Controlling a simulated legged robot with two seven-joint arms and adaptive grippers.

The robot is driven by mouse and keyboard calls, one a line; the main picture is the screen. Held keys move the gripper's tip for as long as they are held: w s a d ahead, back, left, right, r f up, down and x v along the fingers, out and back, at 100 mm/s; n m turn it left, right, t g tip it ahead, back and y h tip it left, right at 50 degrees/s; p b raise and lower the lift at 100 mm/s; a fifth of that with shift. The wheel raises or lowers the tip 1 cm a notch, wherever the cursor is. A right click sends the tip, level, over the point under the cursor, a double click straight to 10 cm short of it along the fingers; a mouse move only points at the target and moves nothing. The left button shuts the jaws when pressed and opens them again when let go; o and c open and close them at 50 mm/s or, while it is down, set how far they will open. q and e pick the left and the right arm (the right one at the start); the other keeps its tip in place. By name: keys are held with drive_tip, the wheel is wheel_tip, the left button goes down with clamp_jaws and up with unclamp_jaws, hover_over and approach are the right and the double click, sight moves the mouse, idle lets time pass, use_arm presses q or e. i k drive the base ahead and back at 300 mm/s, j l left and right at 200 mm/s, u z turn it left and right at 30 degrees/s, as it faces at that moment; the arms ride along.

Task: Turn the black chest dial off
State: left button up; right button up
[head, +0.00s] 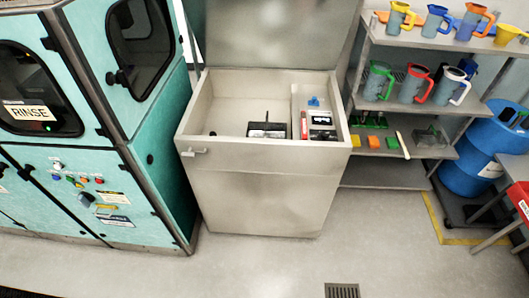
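A beige chest (255,185) stands in the middle of the head view with its lid (280,35) raised. A small dark round spot (213,133) shows inside it at the left front; it may be the black dial, but it is too small to tell or to read its setting. A black box-like item (268,130) sits inside near the front middle. To its right is a compartment with a black and white unit (321,120), a red item (304,125) and a blue item (314,101). Neither of my grippers shows in this view.
A teal cabinet (165,170) marked RINSE stands close to the chest's left. A grey shelf rack (385,182) with several coloured pitchers stands at the right, beside a blue drum (468,165). The floor (260,265) in front is clear, with a drain grate (341,291).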

sight(325, 134)
drive_tip(key=i+l, duration=0.2)
drive_tip(key=l, duration=0.15)
drive_tip(key=i+l, duration=0.4)
drive_tip(key=l, duration=0.25)
